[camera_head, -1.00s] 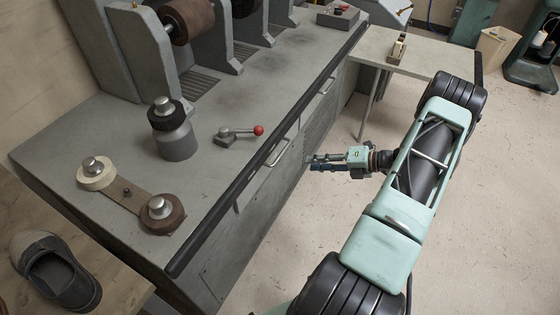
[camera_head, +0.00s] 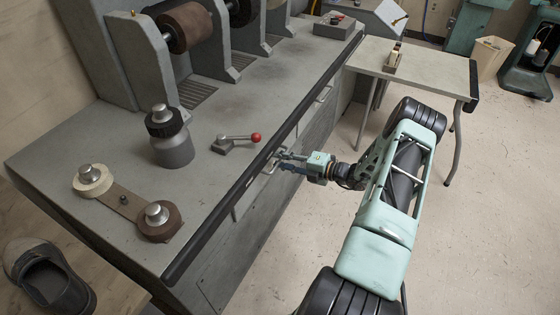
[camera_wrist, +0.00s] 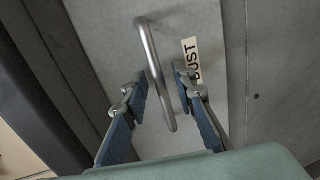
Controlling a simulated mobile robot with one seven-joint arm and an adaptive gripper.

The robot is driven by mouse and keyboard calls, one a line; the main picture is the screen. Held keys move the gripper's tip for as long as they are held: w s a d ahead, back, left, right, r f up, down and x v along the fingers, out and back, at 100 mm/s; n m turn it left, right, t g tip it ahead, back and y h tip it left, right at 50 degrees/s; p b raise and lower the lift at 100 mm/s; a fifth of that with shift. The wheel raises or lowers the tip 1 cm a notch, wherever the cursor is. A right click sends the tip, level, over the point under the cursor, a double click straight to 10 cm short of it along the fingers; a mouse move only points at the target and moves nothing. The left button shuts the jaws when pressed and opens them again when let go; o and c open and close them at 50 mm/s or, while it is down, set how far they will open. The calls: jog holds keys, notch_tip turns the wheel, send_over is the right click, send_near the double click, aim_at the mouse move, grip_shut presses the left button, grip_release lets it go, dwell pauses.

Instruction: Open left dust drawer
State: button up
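The left dust drawer (camera_wrist: 215,110) is a grey panel on the front of the machine's cabinet; it appears shut. Its metal bar handle (camera_wrist: 155,75) and a partly hidden label reading "UST" (camera_wrist: 190,60) show in the wrist view. My gripper (camera_wrist: 160,84) is open, with one blue-padded finger on each side of the handle. A gap shows between each finger and the bar. In the head view my gripper (camera_head: 283,162) is at the cabinet front, just below the black rail, and partly covers the handle.
The black rail (camera_head: 225,205) runs along the bench edge above the drawer. A red-knobbed lever (camera_head: 235,142) is on the bench top. A side table (camera_head: 425,65) stands at the back right. Floor in front of the cabinet is clear.

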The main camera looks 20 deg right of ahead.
jog(key=shift+w+a, duration=0.1)
jog(key=shift+w, duration=0.05)
jog(key=shift+c, duration=0.2)
grip_shut()
jog(key=f+b+v, duration=0.2)
jog(key=f+v, duration=0.1)
jog(key=v, duration=1.3)
jog(key=s+f+b+v, duration=0.1)
jog(key=f+b+v, duration=0.2)
jog(key=v, duration=1.4)
jog(key=shift+s+d+f, duration=0.4)
jog(key=shift+d+f, duration=0.2)
jog(key=shift+o, duration=0.2)
grip_release()
